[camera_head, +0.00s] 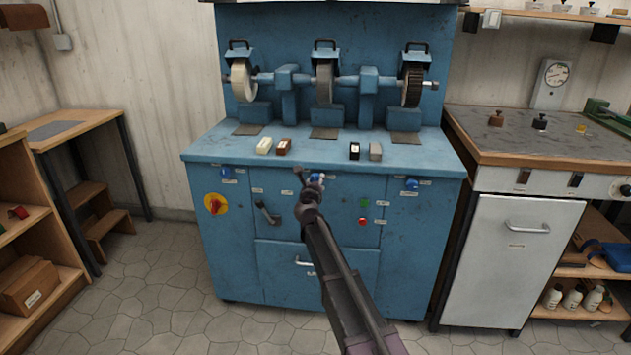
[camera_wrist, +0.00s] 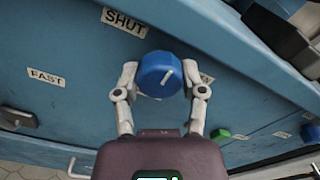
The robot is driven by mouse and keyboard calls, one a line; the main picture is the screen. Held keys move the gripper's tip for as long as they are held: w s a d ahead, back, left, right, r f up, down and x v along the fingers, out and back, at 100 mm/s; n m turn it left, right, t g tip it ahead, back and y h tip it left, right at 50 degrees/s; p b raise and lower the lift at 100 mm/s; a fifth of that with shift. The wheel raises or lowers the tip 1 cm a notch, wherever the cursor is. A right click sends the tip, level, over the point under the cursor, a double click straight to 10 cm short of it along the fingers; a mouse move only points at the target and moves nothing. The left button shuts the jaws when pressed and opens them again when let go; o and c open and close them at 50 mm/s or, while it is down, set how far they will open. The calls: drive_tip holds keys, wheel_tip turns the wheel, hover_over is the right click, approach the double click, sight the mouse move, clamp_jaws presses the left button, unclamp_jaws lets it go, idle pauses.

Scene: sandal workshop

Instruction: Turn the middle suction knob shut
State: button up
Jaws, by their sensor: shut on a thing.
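The middle suction knob (camera_wrist: 158,72) is round and blue on the front of the blue machine, with a short white mark right of its centre. It shows in the head view, partly hidden by my gripper (camera_head: 316,181). In the wrist view my gripper (camera_wrist: 162,84) has one finger on each side of the knob and is shut on it. A SHUT label (camera_wrist: 124,21) is above and left of the knob. The white mark slants and does not point at that label. Another label (camera_wrist: 207,78), ending in N, is partly hidden behind the right finger.
A left blue knob (camera_head: 225,172) and a right blue knob (camera_head: 412,184) sit on the same panel. A red-yellow switch (camera_head: 215,204), a lever (camera_head: 266,213), and green (camera_head: 364,203) and red (camera_head: 362,222) buttons are nearby. Several blocks lie on the worktop above.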

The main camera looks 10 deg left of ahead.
drive_tip(key=shift+w, duration=0.1)
drive_tip(key=o, duration=1.2)
drive_tip(key=shift+c, duration=0.2)
drive_tip(key=s, duration=1.2)
drive_tip(key=shift+a, duration=0.2)
drive_tip(key=shift+s, duration=0.1)
